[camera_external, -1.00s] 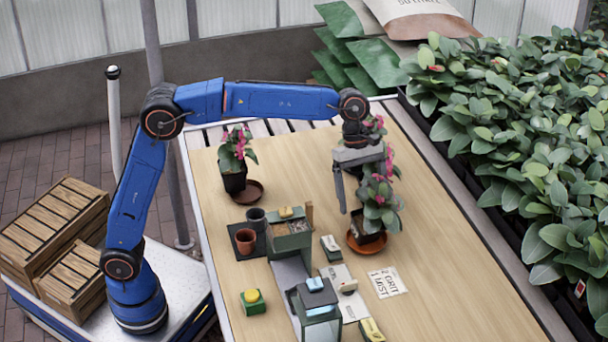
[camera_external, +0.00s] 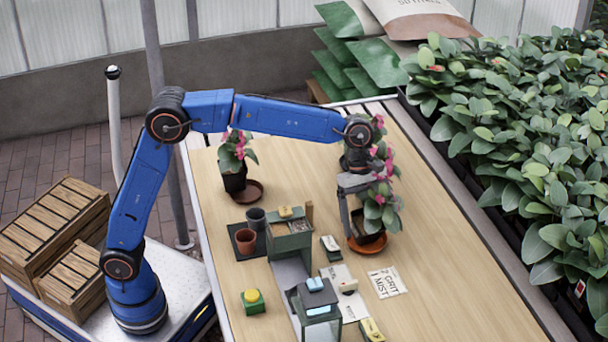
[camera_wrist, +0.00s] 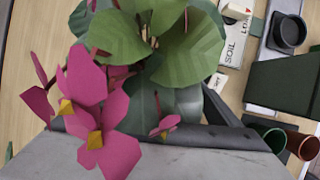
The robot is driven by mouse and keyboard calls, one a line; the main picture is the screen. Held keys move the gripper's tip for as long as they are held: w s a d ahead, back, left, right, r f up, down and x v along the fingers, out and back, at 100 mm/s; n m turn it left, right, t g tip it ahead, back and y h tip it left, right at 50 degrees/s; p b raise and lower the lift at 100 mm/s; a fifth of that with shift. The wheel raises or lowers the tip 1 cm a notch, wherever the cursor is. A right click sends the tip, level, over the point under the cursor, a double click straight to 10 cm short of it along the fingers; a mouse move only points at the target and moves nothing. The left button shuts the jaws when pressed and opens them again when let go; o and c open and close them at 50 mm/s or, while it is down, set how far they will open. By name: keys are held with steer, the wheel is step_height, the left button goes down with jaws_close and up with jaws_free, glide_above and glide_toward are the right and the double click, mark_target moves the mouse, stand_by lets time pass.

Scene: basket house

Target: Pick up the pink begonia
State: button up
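A pink-flowered begonia (camera_external: 381,205) stands in a dark pot on a terracotta saucer (camera_external: 360,246) on the table, right beside my gripper. My gripper (camera_external: 360,222) is lowered at this plant. One finger hangs on the left of the pot; the other is hidden by leaves. The visible finger sits wide at the end of the palm, so the gripper looks open. In the wrist view, pink flowers (camera_wrist: 101,110) and green leaves fill the left and middle, close to the palm. Another pink-flowered plant (camera_external: 234,158) stands in a black pot farther back left.
A brown saucer (camera_external: 246,194) lies beside the back-left plant. Left of my gripper are a green box station (camera_external: 288,240), small cups (camera_external: 245,240) and a yellow-topped button (camera_external: 252,297). A paper sign (camera_external: 387,283) lies in front. Dense foliage (camera_external: 520,150) borders the table's right.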

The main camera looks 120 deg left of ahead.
mark_target(367, 221)
steer(key=c, duration=1.4)
step_height(367, 221, up, 9)
steer(key=shift+r, duration=0.25)
steer(key=shift+h, duration=0.3)
steer(key=shift+f+m+t+h, duration=0.1)
steer(key=shift+m+t+h, duration=0.4)
steer(key=shift+t+h, duration=0.5)
steer(key=shift+f, duration=4.95)
